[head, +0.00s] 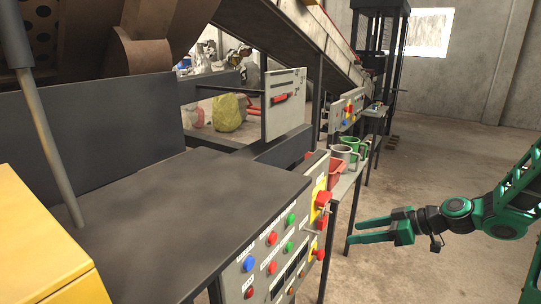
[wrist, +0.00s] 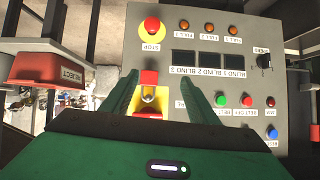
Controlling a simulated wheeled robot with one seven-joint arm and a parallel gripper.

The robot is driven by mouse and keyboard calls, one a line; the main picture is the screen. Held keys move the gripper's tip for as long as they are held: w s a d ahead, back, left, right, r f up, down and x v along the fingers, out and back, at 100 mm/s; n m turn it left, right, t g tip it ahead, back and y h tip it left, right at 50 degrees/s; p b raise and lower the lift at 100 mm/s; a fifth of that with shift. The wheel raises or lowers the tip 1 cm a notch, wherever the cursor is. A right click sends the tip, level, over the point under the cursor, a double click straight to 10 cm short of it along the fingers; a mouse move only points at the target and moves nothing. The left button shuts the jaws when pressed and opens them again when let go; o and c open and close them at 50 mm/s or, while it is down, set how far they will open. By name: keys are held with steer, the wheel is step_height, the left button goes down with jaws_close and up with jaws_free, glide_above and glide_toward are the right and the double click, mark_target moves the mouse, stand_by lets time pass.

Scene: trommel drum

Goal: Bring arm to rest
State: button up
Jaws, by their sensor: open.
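My green gripper (head: 352,229) is at the right of the head view, stretched level toward the left. Its two fingers are apart with nothing between them. In the wrist view my gripper (wrist: 153,80) points at a grey control panel (wrist: 215,40). A switch with a red handle on a yellow plate (wrist: 149,78) shows between the fingers. In the head view the grey control panel (head: 240,281) stands left of my gripper, and a gap shows between them. Whether a fingertip touches the panel in the wrist view is hard to tell, but the head view shows them apart.
The panel bears a red STOP button (wrist: 152,26) and several coloured buttons. A red REJECT bin (wrist: 45,70) sits beside the panel. A dark table top (head: 160,215) fills the left. Open floor (head: 440,165) lies behind my arm.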

steer(key=s+d+r+m+g+h, duration=0.2)
steer(key=s+m, duration=0.3)
steer(key=s, duration=0.6)
steer(key=s+d+r+m+g+h, duration=0.2)
steer(key=s+d+m+h, duration=0.2)
steer(key=s, duration=0.6)
steer(key=s+d+r+m+g+h, duration=0.2)
steer(key=s+m, duration=0.5)
steer(key=s, duration=0.4)
steer(key=d+r+h, duration=0.1)
steer(key=d, duration=0.1)
steer(key=shift+s+d+m+g, duration=0.3)
steer(key=shift+d, duration=0.05)
steer(key=shift+r, duration=0.1)
steer(key=shift+w+f+h, duration=0.25)
steer(key=shift+w+h, duration=0.05)
steer(key=shift+w, duration=0.35)
